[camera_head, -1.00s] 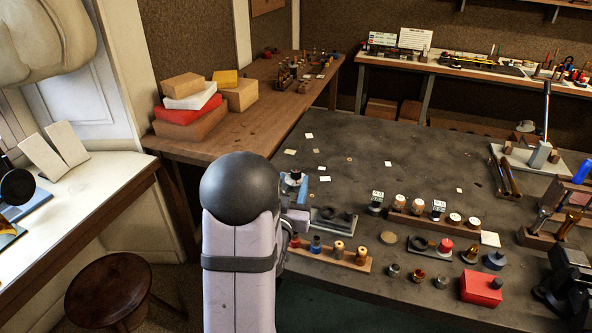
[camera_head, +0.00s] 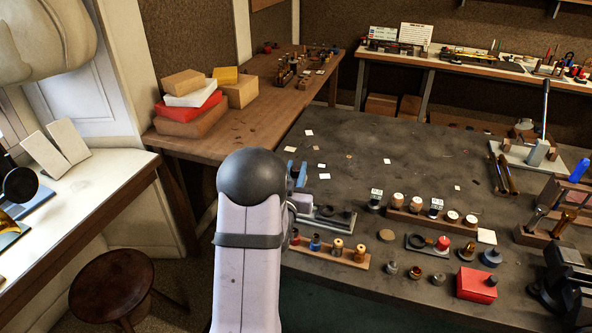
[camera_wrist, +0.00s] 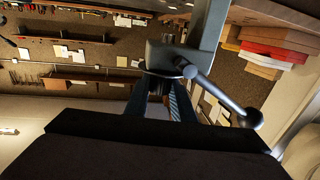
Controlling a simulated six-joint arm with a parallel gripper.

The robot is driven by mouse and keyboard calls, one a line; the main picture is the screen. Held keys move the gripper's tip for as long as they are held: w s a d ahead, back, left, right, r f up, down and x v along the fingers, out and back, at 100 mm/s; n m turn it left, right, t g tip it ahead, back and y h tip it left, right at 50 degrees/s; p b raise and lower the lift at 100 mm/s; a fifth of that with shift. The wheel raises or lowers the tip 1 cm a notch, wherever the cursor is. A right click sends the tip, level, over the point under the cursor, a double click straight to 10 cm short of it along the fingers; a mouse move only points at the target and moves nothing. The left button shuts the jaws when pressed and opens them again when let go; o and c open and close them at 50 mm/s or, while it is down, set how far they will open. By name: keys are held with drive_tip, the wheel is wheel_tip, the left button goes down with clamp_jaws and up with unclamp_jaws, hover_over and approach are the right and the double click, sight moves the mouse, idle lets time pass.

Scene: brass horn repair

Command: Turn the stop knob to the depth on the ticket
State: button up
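In the wrist view, a grey block on a post (camera_wrist: 172,55) carries a slanted lever with a ball end (camera_wrist: 251,118). My gripper's fingers (camera_wrist: 164,100) stand apart just below this block; whether they touch it I cannot tell. I cannot pick out the stop knob with certainty; my fingers and the block cover that area. In the head view, the blue fingers of my gripper (camera_head: 297,173) show beside my arm's dark round joint, above a grey base plate (camera_head: 335,222). My arm hides much of what stands there. No ticket can be read.
A rack of pale round pieces (camera_head: 420,218) and a red box (camera_head: 476,284) stand to the right. A lever tool (camera_head: 540,150) is at far right. The bench's back middle is mostly clear.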

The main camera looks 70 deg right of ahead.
clamp_jaws()
drive_tip(key=shift+g+b, duration=0.3)
drive_tip(key=shift+g, duration=0.1)
drive_tip(key=shift+w+m+g+b, duration=0.1)
drive_tip(key=shift+m+g+b, duration=0.35)
drive_tip(key=shift+m+g, duration=0.15)
drive_tip(key=shift+r+m+g+b, duration=0.1)
drive_tip(key=shift+m+g+b, duration=0.2)
drive_tip(key=shift+m+g, duration=0.8)
drive_tip(key=shift+r+m+g+b, duration=0.1)
drive_tip(key=shift+m+g+b, duration=0.35)
drive_tip(key=shift+g, duration=1.05)
drive_tip(key=o, duration=0.8)
unclamp_jaws()
drive_tip(key=shift+o, duration=0.2)
drive_tip(key=shift+f, duration=0.1)
